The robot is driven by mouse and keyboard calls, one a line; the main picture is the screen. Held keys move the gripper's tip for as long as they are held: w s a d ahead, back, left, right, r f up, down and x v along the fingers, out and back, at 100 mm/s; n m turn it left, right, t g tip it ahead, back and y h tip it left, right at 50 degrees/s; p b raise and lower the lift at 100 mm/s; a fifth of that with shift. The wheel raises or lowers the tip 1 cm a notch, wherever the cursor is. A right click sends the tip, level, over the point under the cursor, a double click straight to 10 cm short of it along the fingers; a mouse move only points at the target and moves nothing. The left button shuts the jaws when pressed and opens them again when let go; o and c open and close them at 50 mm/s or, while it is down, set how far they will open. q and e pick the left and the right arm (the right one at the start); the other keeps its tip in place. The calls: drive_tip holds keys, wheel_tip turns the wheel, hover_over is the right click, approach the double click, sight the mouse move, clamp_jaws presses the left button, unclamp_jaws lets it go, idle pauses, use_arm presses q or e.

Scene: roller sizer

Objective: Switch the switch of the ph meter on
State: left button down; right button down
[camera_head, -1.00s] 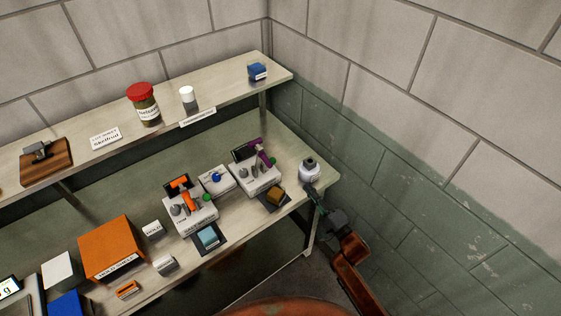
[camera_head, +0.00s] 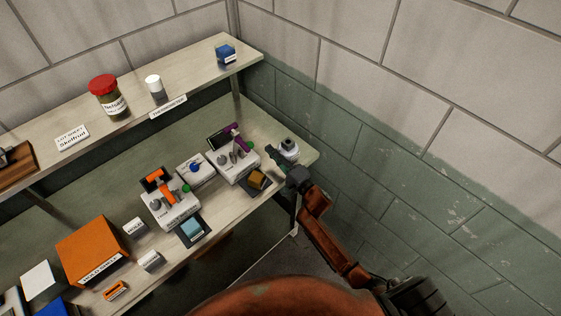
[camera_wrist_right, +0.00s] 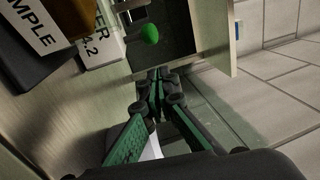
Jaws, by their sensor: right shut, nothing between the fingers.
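Two pale instrument boxes stand on the bench in the head view. The left box (camera_head: 170,212) carries an orange probe and a green knob (camera_head: 186,188). The right box (camera_head: 234,168) carries a purple probe (camera_head: 236,138), grey posts and a green knob (camera_head: 250,145). I cannot read which is the pH meter. My left gripper is out of view.
A brown block (camera_head: 258,178) and a blue block (camera_head: 191,228) sit before the boxes. A shelf (camera_head: 200,78) runs above the bench; an orange box (camera_head: 92,250) stands left.

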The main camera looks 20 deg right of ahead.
drive_tip(key=shift+w+a+r, duration=0.1)
drive_tip(key=shift+w+a, duration=0.15)
drive_tip(key=shift+a, duration=0.35)
drive_tip(key=shift+w+a+r, duration=0.1)
drive_tip(key=shift+w+a, duration=0.2)
drive_tip(key=shift+a, duration=0.3)
drive_tip(key=shift+w+a+r, duration=0.1)
drive_tip(key=shift+w+a, duration=0.15)
drive_tip(key=shift+a, duration=0.35)
